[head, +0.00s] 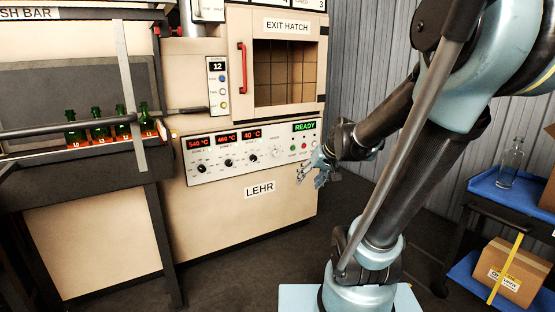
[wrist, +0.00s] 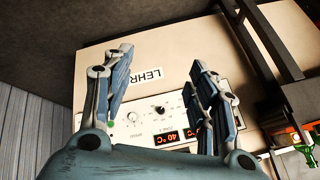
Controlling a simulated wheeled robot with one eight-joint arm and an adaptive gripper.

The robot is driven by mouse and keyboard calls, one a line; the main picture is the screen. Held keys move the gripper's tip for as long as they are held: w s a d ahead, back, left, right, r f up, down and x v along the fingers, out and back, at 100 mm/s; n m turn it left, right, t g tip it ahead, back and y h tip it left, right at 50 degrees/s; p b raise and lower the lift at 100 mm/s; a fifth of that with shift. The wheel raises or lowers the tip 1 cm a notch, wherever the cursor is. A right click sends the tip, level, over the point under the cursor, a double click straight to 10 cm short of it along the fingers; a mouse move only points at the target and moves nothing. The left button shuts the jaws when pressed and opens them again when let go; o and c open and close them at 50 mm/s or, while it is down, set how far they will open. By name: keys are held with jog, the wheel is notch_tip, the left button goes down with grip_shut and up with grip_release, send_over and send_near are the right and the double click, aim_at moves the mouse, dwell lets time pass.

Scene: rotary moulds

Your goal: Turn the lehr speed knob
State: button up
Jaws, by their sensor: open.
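The lehr control panel (head: 240,165) is a white strip on the front of the cream LEHR cabinet. A pale round knob (head: 277,152), apparently the speed knob, sits right of three black knobs; its small label is too blurred to read. In the wrist view the pale knob (wrist: 133,118) shows between my fingers, with a black knob (wrist: 159,111) beside it. My gripper (head: 312,168) is open and empty, in front of the panel's right end and apart from the pale knob. My fingers (wrist: 162,95) stand wide apart in the wrist view.
Red displays (head: 227,138) and a green READY display (head: 304,127) top the panel. A green button (head: 293,148) and a red button sit near my gripper. Green bottles (head: 100,128) stand on the left rack. A blue cart (head: 480,185) stands at right.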

aim_at(277, 154)
jog(key=w+a+r+m+t+y, duration=0.1)
jog(key=w+a+t+y, duration=0.2)
jog(key=w, duration=1.2)
jog(key=w+a+t+y, duration=0.15)
jog(key=w+a, duration=0.35)
jog(key=w, duration=0.9)
jog(key=w+d+f+m+t+h, duration=0.15)
jog(key=w+f+m+t, duration=0.5)
jog(key=w+f, duration=0.85)
jog(key=shift+n, duration=0.45)
jog(key=x, duration=1.6)
jog(key=shift+w+d, duration=0.15)
jog(key=shift+w, duration=0.25)
jog(key=c, duration=1.1)
